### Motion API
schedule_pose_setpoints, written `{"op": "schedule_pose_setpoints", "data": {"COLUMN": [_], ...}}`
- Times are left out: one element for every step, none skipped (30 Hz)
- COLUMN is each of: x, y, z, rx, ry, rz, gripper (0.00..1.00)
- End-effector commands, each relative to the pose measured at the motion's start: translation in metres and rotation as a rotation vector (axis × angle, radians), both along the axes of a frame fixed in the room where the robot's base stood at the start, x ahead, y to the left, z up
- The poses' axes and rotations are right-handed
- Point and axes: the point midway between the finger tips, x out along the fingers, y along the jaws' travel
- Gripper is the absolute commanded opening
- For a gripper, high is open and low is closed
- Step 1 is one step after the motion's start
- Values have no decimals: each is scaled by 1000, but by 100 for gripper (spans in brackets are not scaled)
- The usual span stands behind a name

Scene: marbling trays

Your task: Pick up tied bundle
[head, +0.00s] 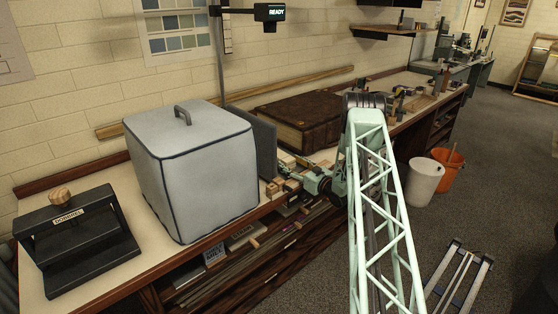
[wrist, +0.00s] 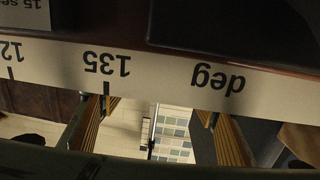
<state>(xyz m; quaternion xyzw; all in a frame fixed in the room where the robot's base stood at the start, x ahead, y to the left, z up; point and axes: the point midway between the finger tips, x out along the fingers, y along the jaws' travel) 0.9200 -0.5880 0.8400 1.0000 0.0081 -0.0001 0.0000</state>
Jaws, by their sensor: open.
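My gripper (head: 286,182) is low over the bench's front part, just right of the big grey box, at the end of my pale green arm. In the wrist view my gripper (wrist: 155,112) has its two ridged orange-brown fingers well apart, with nothing held between them. Small light wooden pieces (head: 286,159) lie close by the gripper in the head view. I cannot make out a tied bundle for certain in either view; my arm and gripper hide part of this area.
A grey lidded box (head: 190,170) and a dark upright panel (head: 264,146) stand left of the gripper. A large brown book-like case (head: 305,120) lies behind. A black press (head: 78,245) is far left. An upside-down printed strip (wrist: 160,80) crosses the wrist view.

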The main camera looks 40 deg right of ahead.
Motion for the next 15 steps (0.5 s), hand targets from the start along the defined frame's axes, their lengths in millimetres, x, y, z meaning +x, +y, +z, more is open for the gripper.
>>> {"op": "schedule_pose_setpoints", "data": {"x": [6, 9, 14, 17, 20, 24, 26, 29, 32, 34, 35, 36, 37, 38, 38], "y": [1, 1, 1, 1, 1, 0, 0, 0, 0, 0, 0, 0, 0, 0, 0], "z": [-1, -1, -1, -1, -1, -1, -1, -1, -1, -1, 0, 0, 0, 0, 0], "rx": [-1, 0, -1, -1, -1, -1, -1, 0, 0, 0, 0, 0, 1, 1, 1], "ry": [0, 0, -1, -1, -1, -1, 0, 0, 0, 0, -1, -1, -1, -1, 0], "rz": [2, 2, 2, 2, 2, 1, 1, 0, 0, 0, 0, 0, 0, 0, 0], "gripper": [55, 55, 55, 55, 55, 55, 55, 55, 55, 55, 55, 55, 55, 55, 55]}}
